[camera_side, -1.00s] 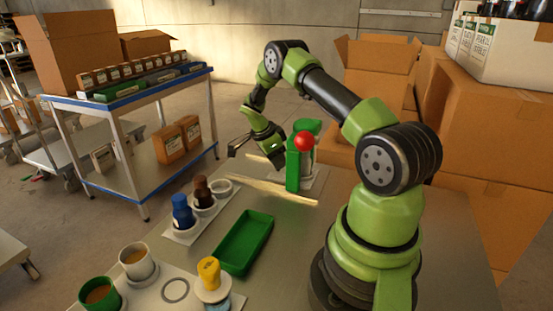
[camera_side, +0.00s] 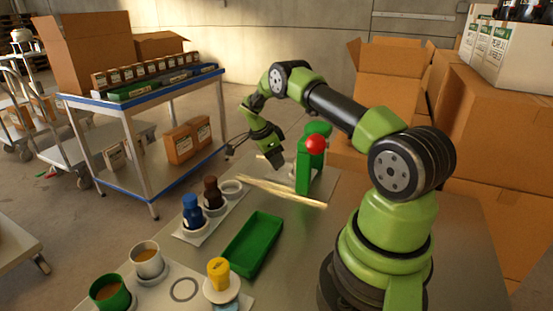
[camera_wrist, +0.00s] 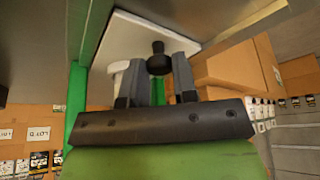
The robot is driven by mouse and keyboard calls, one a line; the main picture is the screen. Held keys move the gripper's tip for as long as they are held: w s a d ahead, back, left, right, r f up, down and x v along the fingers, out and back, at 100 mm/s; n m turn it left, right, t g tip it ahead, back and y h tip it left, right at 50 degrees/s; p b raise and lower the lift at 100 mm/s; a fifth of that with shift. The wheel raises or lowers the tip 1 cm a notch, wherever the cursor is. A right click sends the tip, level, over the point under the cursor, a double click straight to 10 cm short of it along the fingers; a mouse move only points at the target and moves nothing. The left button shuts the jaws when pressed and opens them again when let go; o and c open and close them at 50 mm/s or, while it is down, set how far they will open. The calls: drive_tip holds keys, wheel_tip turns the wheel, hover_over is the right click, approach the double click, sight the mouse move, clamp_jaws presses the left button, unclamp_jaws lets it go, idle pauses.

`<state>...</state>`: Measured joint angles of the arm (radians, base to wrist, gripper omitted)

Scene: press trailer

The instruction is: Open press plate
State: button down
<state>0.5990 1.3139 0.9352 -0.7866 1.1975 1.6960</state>
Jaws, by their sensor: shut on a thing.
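The green press (camera_side: 303,170) with a red ball (camera_side: 316,145) stands at the far end of the bench in the side view. My gripper (camera_side: 279,160) is low beside its left side. The wrist view shows my gripper (camera_wrist: 157,78) with its two grey fingers on either side of a black knob (camera_wrist: 158,60), shut on it. A pale flat plate (camera_wrist: 140,35) lies behind the knob, with a green upright (camera_wrist: 75,105) at its left. The contact is hidden in the side view, and I cannot tell how far the plate is open.
Pale strips (camera_side: 290,192) lie in front of the press. A green tray (camera_side: 222,260), blue (camera_side: 192,210) and brown (camera_side: 212,192) bottles, a yellow-topped item (camera_side: 218,272) and cups stand nearer. Cardboard boxes (camera_side: 395,90) crowd the right. A blue-edged cart (camera_side: 150,195) stands left.

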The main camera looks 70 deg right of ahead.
drive_tip(key=c, duration=0.9)
unclamp_jaws()
drive_tip(key=v, duration=1)
